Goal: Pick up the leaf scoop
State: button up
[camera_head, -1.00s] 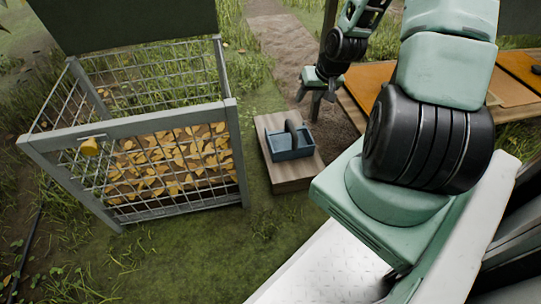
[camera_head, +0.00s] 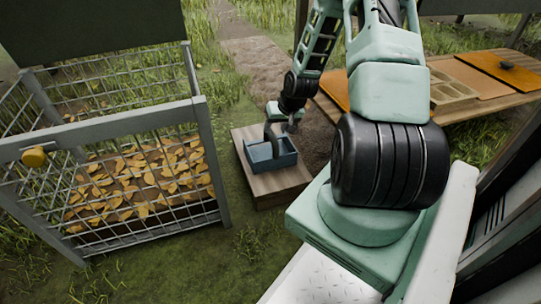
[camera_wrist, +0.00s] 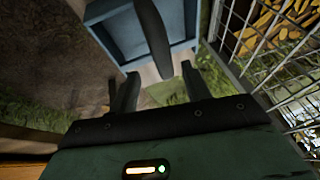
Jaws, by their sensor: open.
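The leaf scoop (camera_head: 268,161) is a blue, open-topped tray with a dark upright handle. It rests on a wooden block (camera_head: 270,193). My gripper (camera_head: 288,122) is just above and beside the handle in the head view. In the wrist view, the blue scoop (camera_wrist: 120,40) is at the top and its dark handle (camera_wrist: 154,38) reaches down toward the space between the fingers. The fingers of my gripper (camera_wrist: 160,72) are apart, one to each side of the handle's end. I cannot tell whether either touches it.
A wire-mesh bin (camera_head: 205,165) with yellow leaves (camera_head: 140,180) stands left of the block; its mesh (camera_wrist: 262,40) is close in the wrist view. A wooden table (camera_head: 450,105) with trays is at the right. Grass lies between bin and block.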

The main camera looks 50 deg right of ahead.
aim_at(272, 132)
jog(key=shift+a+b+x, duration=0.1)
jog(key=shift+b+x, duration=1.15)
jog(key=shift+x, duration=0.15)
jog(key=shift+a+b+x, duration=0.15)
jog(key=shift+b+x, duration=1.1)
jog(key=shift+x, duration=0.1)
jog(key=shift+w+r, duration=0.1)
grip_shut()
